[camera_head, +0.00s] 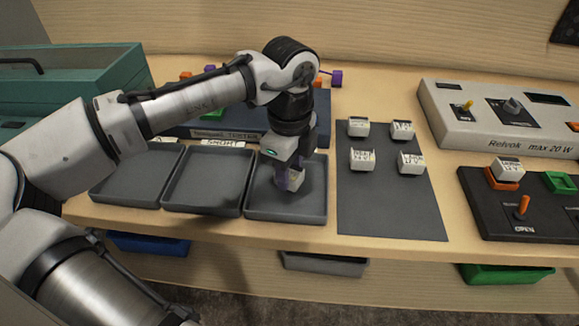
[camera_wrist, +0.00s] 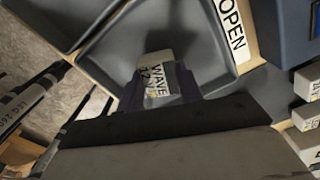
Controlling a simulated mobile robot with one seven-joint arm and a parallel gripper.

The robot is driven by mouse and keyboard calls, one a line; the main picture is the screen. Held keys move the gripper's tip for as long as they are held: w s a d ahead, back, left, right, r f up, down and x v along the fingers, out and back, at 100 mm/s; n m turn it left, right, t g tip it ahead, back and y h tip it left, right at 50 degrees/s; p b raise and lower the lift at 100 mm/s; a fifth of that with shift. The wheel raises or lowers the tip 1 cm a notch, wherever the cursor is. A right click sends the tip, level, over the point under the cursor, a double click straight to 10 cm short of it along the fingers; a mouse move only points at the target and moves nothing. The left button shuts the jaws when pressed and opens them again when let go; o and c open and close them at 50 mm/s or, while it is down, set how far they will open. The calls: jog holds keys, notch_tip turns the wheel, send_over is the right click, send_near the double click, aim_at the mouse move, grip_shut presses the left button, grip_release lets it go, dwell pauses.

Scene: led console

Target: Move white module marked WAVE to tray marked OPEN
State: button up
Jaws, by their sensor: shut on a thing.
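The white module marked WAVE (camera_wrist: 157,77) is between the fingers of my gripper (camera_wrist: 160,95) in the wrist view. The tray marked OPEN (camera_wrist: 112,58) lies under it, and its OPEN label (camera_wrist: 232,32) shows at the tray's edge. In the head view my gripper (camera_head: 291,180) is shut on the module (camera_head: 297,177), low inside the right-hand tray (camera_head: 285,215). I cannot tell whether the module touches the tray floor. My arm hides that tray's label in the head view.
Two more dark trays (camera_head: 205,208) (camera_head: 122,203) stand to the left. A dark mat (camera_head: 385,205) with several white modules (camera_head: 362,159) lies to the right. Farther right are a black panel (camera_head: 485,210) and a grey console (camera_head: 475,130). A dark blue device (camera_head: 180,131) stands behind the trays.

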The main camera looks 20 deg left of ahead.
jog(key=o, duration=1)
jog(key=shift+f, duration=0.1)
notch_tip(320, 180, up, 12)
jog(key=shift+r, duration=0.2)
